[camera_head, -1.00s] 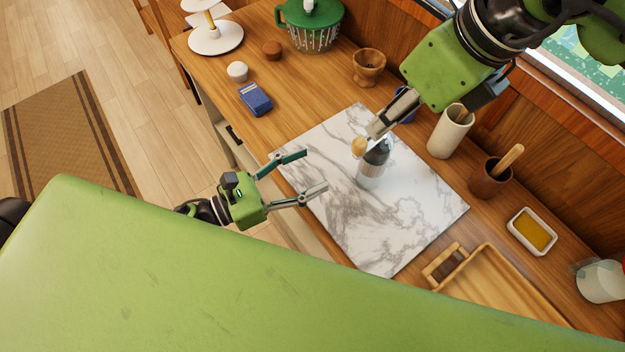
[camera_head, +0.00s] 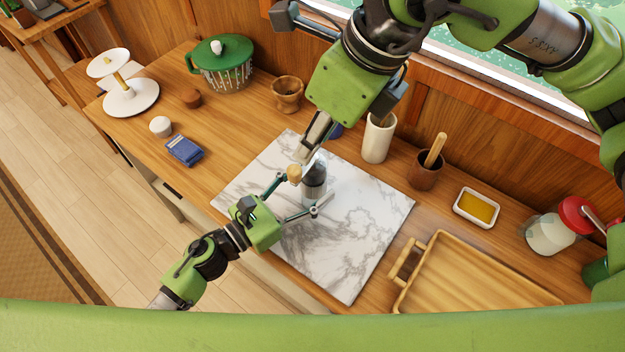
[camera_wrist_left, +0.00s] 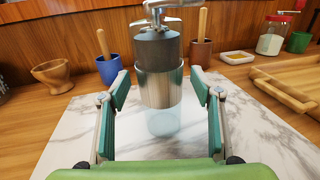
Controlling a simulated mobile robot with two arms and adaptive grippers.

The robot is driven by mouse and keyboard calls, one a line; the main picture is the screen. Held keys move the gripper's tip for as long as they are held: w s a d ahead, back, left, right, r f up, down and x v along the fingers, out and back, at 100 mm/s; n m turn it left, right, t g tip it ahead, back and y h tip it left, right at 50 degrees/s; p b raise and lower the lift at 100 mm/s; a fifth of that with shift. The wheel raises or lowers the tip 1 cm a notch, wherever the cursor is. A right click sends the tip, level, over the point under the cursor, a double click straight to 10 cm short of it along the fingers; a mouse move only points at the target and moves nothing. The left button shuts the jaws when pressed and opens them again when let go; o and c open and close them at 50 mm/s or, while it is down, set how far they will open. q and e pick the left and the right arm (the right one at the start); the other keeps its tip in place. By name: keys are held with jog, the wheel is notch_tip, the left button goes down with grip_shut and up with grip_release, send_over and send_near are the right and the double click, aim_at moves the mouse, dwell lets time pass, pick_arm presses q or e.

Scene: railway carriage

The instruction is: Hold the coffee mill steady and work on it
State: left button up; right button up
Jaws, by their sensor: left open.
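The coffee mill (camera_head: 316,183) stands upright on the marble slab (camera_head: 345,250). It has a dark top, a metal band and a clear lower jar, seen in the left wrist view (camera_wrist_left: 160,90). Its round wooden crank knob (camera_head: 294,173) shows at the left of its top. My left gripper (camera_head: 302,193) is open, with its fingers on either side of the mill. The left wrist view shows gaps between fingers and mill. My right gripper (camera_head: 305,152) reaches down from above, its tips at the knob; whether it grips the knob is unclear.
Behind the slab stand a wooden mortar (camera_head: 287,94), a cream holder (camera_head: 378,140) and a brown cup with a wooden handle (camera_head: 425,172). A wooden tray (camera_head: 480,285) lies at the right. A blue box (camera_head: 184,151) lies at the left. The slab's front is clear.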

pick_arm(q)
jog(key=shift+w+d, duration=0.4)
jog(key=shift+d, duration=0.05)
